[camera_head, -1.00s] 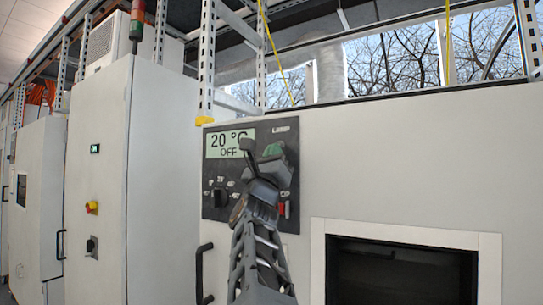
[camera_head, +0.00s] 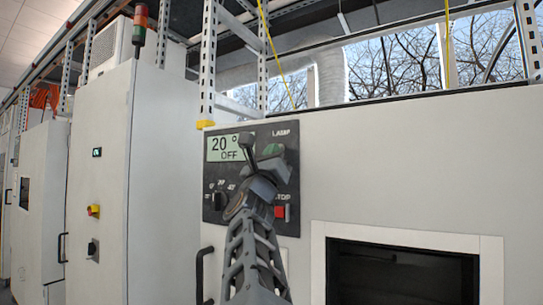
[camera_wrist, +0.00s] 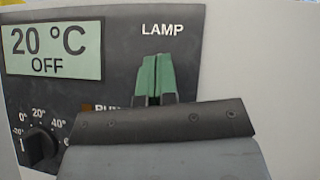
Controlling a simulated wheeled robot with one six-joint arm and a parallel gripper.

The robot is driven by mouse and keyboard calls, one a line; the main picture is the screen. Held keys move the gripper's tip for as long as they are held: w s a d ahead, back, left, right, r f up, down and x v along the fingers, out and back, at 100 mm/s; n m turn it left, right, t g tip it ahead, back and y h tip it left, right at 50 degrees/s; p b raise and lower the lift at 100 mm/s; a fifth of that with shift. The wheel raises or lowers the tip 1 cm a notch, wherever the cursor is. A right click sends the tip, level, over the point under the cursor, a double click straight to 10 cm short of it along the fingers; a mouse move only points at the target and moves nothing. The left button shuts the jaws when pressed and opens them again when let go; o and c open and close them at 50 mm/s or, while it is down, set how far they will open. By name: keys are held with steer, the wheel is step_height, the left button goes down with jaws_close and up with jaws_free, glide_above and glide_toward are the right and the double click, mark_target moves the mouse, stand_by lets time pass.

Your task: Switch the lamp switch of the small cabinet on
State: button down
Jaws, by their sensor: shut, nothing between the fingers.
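The control panel (camera_head: 212,172) of the small cabinet (camera_head: 400,180) is dark grey, with a LAMP label at its upper right. Just below that label is the green lamp switch (camera_head: 274,150), which also shows in the wrist view (camera_wrist: 157,72). My gripper (camera_head: 268,163) is shut and empty, with its tips right at the switch. In the wrist view, my dark fingers (camera_wrist: 157,99) overlap the switch's lower part. I cannot tell whether they touch it or which way it is tipped.
The panel's display (camera_wrist: 53,48) reads 20 °C OFF. A temperature knob (camera_wrist: 38,147) is at lower left and a red STOP button (camera_head: 281,212) at lower right. A black door handle (camera_head: 204,275) and a framed dark window (camera_head: 400,275) are lower down.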

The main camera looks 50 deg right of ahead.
steer(key=shift+a+r+b, duration=0.15)
steer(key=shift+r+b, duration=0.3)
steer(key=shift+r, duration=0.25)
stand_by(0.3)
steer(key=s+a+f+b, duration=0.2)
steer(key=a+f+b, duration=0.1)
steer(key=a, duration=0.6)
steer(key=shift+s+a+b, duration=0.15)
steer(key=shift+b, duration=0.45)
